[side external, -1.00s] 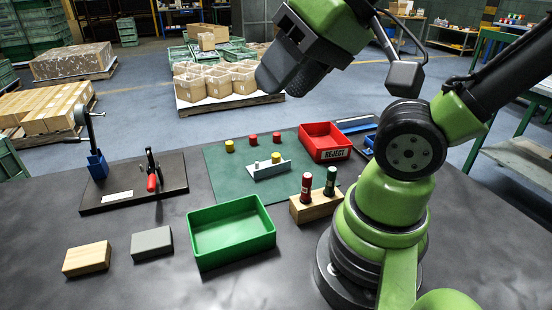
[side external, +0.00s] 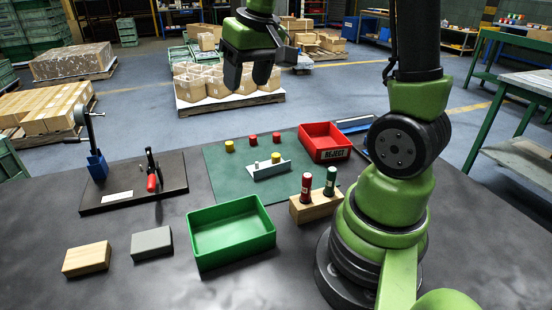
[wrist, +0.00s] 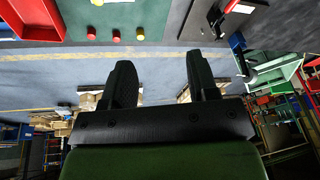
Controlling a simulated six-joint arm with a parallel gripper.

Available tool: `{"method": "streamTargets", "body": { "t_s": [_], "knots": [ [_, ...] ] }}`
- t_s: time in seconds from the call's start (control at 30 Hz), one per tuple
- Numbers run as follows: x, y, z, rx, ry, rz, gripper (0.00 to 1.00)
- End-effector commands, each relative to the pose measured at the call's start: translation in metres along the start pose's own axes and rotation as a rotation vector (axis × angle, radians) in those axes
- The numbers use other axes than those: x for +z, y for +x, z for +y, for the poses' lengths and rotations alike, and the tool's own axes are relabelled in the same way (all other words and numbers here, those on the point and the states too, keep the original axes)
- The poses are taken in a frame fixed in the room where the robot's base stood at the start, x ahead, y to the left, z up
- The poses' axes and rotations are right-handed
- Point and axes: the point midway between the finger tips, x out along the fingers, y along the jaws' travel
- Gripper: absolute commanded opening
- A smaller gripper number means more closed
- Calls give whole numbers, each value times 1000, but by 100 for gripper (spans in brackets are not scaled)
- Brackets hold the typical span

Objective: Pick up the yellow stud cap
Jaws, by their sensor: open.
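A yellow stud cap (side external: 230,146) stands on the green mat (side external: 222,178), left of two red caps (side external: 253,140). A second yellow cap (side external: 276,157) sits at the grey angled bracket (side external: 262,170); I cannot tell whether on or behind it. My gripper (side external: 247,77) is open and empty, fingers pointing down, high above the work and apart from everything. In the wrist view its two fingers (wrist: 160,75) are spread with nothing between them. The left yellow cap (wrist: 140,34) shows there near the mat's edge, and part of another yellow cap (wrist: 97,2) at the top edge.
A red REJECT bin (side external: 325,142) is at the mat's back right. A wooden block (side external: 315,208) holds a red and a green-topped piece. A green tray (side external: 231,239) is in front. A toggle clamp (side external: 152,175) and a blue-based press (side external: 96,165) stand left on a black plate.

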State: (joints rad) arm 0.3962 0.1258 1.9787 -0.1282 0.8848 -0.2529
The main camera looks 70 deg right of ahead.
Motion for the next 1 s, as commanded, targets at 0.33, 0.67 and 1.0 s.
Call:
{"method": "streamTargets", "body": {
  "t_s": [0.33, 0.67, 1.0],
  "knots": [
    [-26, 120, 106, 86, 40, -219, 54],
    [-13, 167, 136, 91, 42, -280, 54],
    [-2, 202, 138, 91, 43, -277, 54]
  ]
}}
